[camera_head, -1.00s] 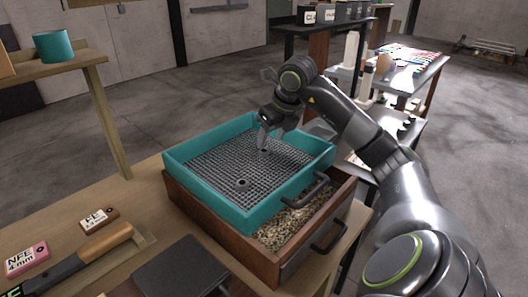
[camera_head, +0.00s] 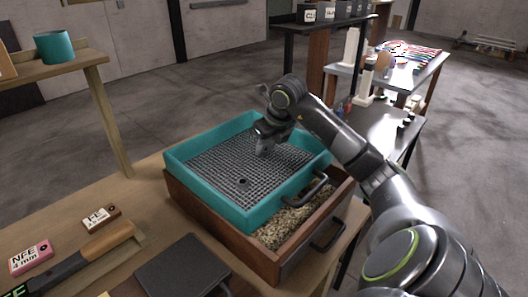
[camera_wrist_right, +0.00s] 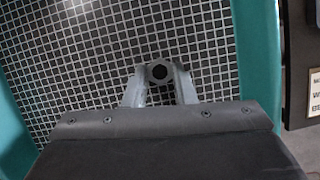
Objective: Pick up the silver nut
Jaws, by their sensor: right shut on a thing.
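The silver nut (camera_wrist_right: 159,72) shows in the right wrist view as a ring between the fingertips of my right gripper (camera_wrist_right: 160,76). The gripper is shut on it, over the mesh of the teal sieve tray. In the head view my right gripper (camera_head: 263,150) points down at the mesh, and the nut there is hidden by the fingers. A second, dark nut (camera_head: 242,181) lies on the mesh nearer the front. My left gripper is not in view.
The teal tray (camera_head: 215,202) has raised walls and a dark handle (camera_head: 312,187). It sits on a wooden drawer box (camera_head: 222,240) with pale granules inside. Labelled blocks, a wooden-handled tool (camera_head: 108,240) and a dark flat plate (camera_head: 182,268) lie at the left front.

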